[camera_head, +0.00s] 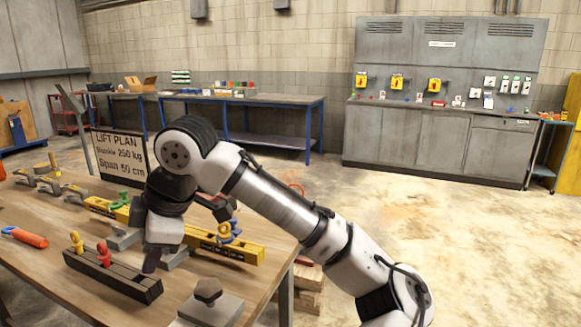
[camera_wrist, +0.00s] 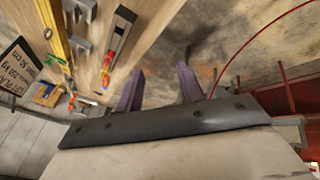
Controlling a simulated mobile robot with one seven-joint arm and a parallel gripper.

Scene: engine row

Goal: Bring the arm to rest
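My arm reaches from the lower right over the wooden table (camera_head: 40,275) in the head view. My gripper (camera_head: 150,262) points down at the table, close to the right end of a dark slotted rack (camera_head: 112,279). Whether it touches the rack cannot be told. In the wrist view, the two purple-grey fingers of my gripper (camera_wrist: 159,78) stand apart with nothing between them. A yellow beam (camera_head: 238,250) lies behind my gripper, partly hidden by my wrist.
A grey block with a knob (camera_head: 209,300) sits at the table's front edge. An orange-handled tool (camera_head: 25,237) lies left. A lift plan sign (camera_head: 120,154) stands behind the table. A blue-legged bench (camera_head: 270,101) and grey cabinets (camera_head: 435,140) line the wall. The right floor is clear.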

